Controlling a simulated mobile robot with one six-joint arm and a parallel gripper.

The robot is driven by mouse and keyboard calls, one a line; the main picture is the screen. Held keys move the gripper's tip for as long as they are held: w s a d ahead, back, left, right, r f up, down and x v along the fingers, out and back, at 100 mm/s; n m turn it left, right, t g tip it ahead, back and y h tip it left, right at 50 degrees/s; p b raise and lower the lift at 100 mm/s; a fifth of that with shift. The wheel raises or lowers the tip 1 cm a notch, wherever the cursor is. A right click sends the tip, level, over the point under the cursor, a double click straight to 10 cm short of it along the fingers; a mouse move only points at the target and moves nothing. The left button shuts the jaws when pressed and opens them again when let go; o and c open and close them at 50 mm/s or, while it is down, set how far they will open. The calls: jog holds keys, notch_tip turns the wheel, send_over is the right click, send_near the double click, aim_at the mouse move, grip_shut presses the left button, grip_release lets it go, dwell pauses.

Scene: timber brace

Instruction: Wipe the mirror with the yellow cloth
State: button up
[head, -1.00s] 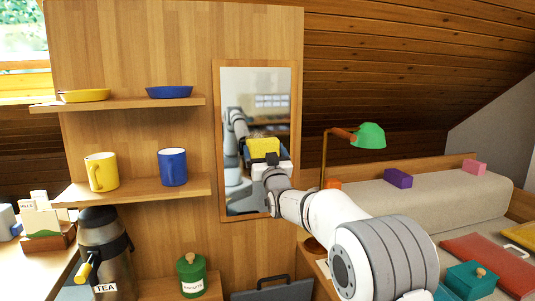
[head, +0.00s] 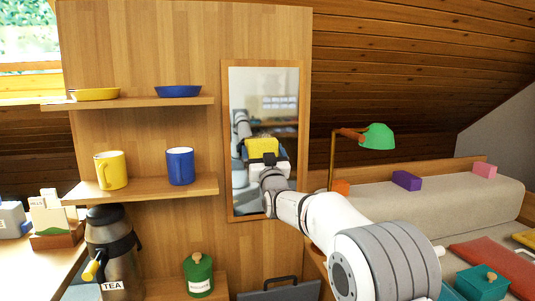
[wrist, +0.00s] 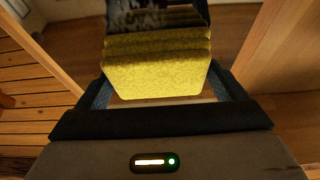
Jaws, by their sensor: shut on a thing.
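The mirror (head: 240,100) is a tall pane in a wooden frame on the wooden panel, in the middle of the head view. My gripper (head: 268,165) is in front of its lower half, seen from behind. The yellow cloth (wrist: 158,78) is a folded, thick pad between my fingers in the wrist view, and my gripper is shut on it. Yellow also shows just above my gripper in the head view; I cannot tell how much is cloth and how much reflection. My arm's reflection shows in the glass. Whether the cloth touches the glass is unclear.
Left of the mirror, shelves hold a yellow mug (head: 111,171), a blue mug (head: 180,167) and two dishes. A tea flask (head: 112,250) and a green canister (head: 198,275) stand below. A green lamp (head: 377,137) stands to the right, near a sofa back with small blocks.

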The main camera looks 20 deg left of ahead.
jog(key=shift+s+a, duration=0.25)
jog(key=shift+a, duration=0.25)
jog(key=shift+s+a, duration=0.25)
jog(key=shift+a, duration=0.2)
jog(key=shift+r, duration=0.1)
jog(key=shift+r, duration=0.8)
jog(key=shift+s+d+f+b, duration=0.1)
jog(key=shift+s+b, duration=0.05)
jog(key=shift+b, duration=0.35)
jog(key=shift+w+d+b, duration=0.35)
jog(key=shift+w+d, duration=0.4)
jog(key=shift+d, duration=0.25)
jog(key=shift+d, duration=0.1)
